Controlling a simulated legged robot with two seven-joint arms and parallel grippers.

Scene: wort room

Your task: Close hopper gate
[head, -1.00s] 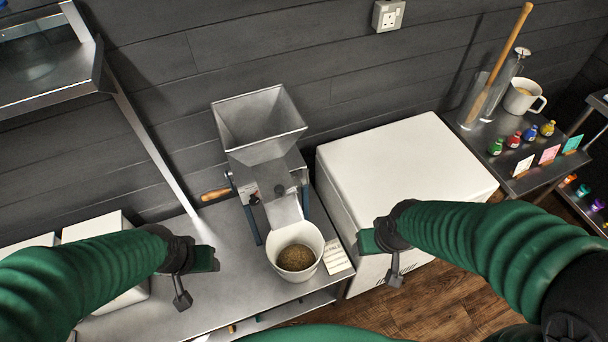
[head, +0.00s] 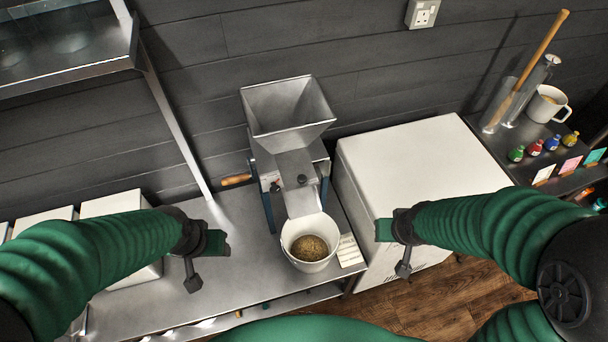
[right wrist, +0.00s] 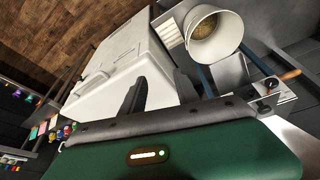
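The steel mill's hopper (head: 288,125) stands on the bench near the wall, its bowl looking empty. Below it is a sloping chute (head: 298,200) with a dark knob (head: 302,180) at its top; I cannot tell whether the gate is open or shut. A white bucket (head: 326,262) of grain stands under the chute. In the right wrist view, the knob (right wrist: 268,84) shows at the right. My right gripper (right wrist: 160,78) has two dark fingers apart with nothing between them; it is right of the mill. My left gripper (head: 193,278) is left of the bucket; its fingers are unclear.
A wooden crank handle (head: 237,180) sticks out left of the mill. A white chest (head: 415,165) stands right of it, and a paper card (head: 350,251) lies beside the bucket. White boxes (head: 115,204) stand at the bench's left. A shelf (head: 75,65) hangs upper left.

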